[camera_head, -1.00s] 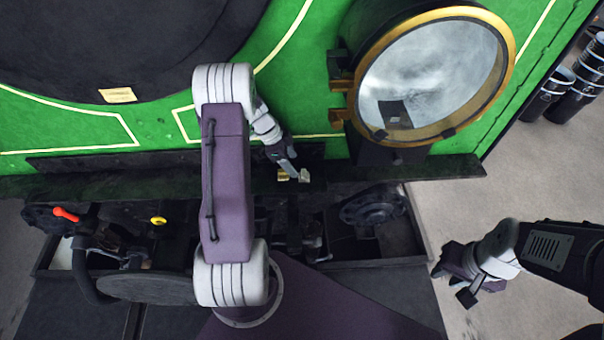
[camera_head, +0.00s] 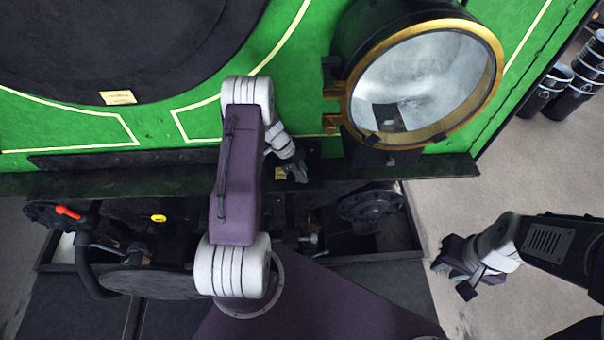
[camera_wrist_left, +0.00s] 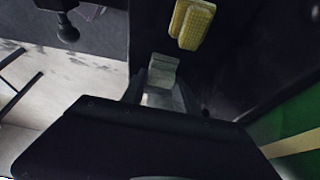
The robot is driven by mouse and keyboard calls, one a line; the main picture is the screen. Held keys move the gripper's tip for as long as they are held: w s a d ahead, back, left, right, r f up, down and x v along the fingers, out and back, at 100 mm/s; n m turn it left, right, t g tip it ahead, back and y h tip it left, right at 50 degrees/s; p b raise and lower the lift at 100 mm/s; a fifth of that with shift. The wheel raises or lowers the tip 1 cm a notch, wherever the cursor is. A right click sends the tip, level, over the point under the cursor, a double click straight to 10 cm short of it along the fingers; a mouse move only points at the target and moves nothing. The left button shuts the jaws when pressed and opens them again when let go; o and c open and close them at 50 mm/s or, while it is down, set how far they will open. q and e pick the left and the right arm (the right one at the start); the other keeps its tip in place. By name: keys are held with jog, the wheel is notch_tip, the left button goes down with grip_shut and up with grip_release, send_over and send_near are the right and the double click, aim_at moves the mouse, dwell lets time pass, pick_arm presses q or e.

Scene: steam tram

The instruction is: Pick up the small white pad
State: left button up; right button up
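The small white pad (camera_wrist_left: 163,68) shows pale grey in the left wrist view, just beyond and between the fingertips of my left gripper (camera_wrist_left: 160,92). The gripper looks open, with a finger on either side; whether either touches the pad cannot be told. In the head view my left gripper (camera_head: 298,176) is over the dark ledge below the round lamp and hides the pad. My right gripper (camera_head: 452,279) is open and empty, low at the right, away from the ledge.
A yellow pad (camera_wrist_left: 194,24) lies close beside the white one; it also shows in the head view (camera_head: 281,173). The green tram front and the brass-rimmed lamp (camera_head: 424,82) rise behind the ledge (camera_head: 130,182). Black cups (camera_head: 560,92) stand far right.

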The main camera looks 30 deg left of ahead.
pick_arm(q)
grip_shut()
jog(key=shift+a, duration=0.15)
jog(key=shift+a+r, duration=0.1)
jog(key=shift+r, duration=0.25)
notch_tip(320, 180, up, 9)
jog(key=shift+s+f+b, duration=0.15)
jog(key=shift+f+b, duration=0.05)
jog(key=shift+b, duration=0.8)
jog(key=shift+r, duration=0.35)
